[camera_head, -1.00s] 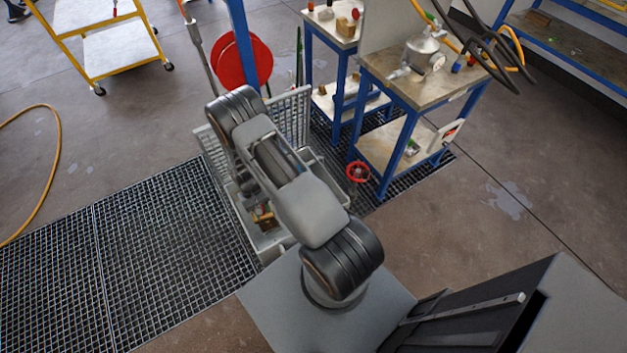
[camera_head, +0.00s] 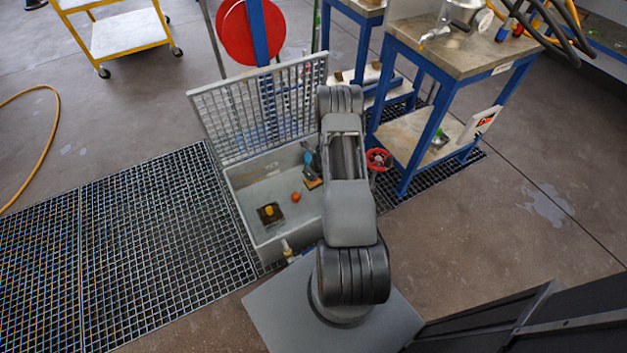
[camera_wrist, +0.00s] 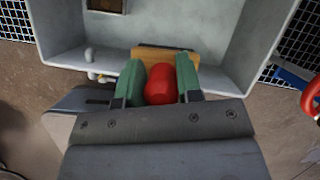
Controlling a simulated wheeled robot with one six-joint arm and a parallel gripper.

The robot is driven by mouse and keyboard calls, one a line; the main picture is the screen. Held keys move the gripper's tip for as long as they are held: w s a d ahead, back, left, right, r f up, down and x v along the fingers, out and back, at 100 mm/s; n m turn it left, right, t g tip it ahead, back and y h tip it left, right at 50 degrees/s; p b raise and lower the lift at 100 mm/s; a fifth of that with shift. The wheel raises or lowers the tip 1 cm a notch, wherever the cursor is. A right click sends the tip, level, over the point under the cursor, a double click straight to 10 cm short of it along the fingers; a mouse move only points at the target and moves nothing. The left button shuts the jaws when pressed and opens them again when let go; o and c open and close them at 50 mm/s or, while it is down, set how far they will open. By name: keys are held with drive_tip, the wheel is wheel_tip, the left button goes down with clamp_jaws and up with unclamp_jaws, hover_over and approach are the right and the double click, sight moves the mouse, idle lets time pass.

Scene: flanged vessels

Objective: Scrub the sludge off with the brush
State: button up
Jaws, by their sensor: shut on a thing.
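The brush has a wooden block (camera_wrist: 165,56) and a red handle (camera_wrist: 160,80) in the wrist view. My gripper (camera_wrist: 160,84) is shut on the red handle between its green fingers. The block's bristles are hidden. In the head view, the fingers and a brown block (camera_head: 313,184) show at the right side of the grey tub (camera_head: 245,232), beside my arm. A dark square patch with a yellow piece (camera_head: 270,212) lies on the tub floor, left of the gripper and apart from it. I cannot tell which part of it is sludge. Its brown edge shows in the wrist view (camera_wrist: 106,4).
An orange ball-like thing (camera_head: 296,197) shows in the tub. A raised grid lid (camera_head: 225,115) stands along the tub's back. A red handwheel (camera_head: 378,160) and a blue-framed bench (camera_head: 450,65) stand to the right. Floor grating (camera_head: 130,250) lies clear on the left.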

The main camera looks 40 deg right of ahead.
drive_tip(key=shift+s+d+f+m, duration=0.1)
drive_tip(key=shift+d+f+m, duration=0.1)
drive_tip(key=shift+d+m, duration=0.25)
drive_tip(key=shift+f+b, duration=11.65)
drive_tip(key=shift+f, duration=4)
drive_tip(key=shift+f, duration=0.4)
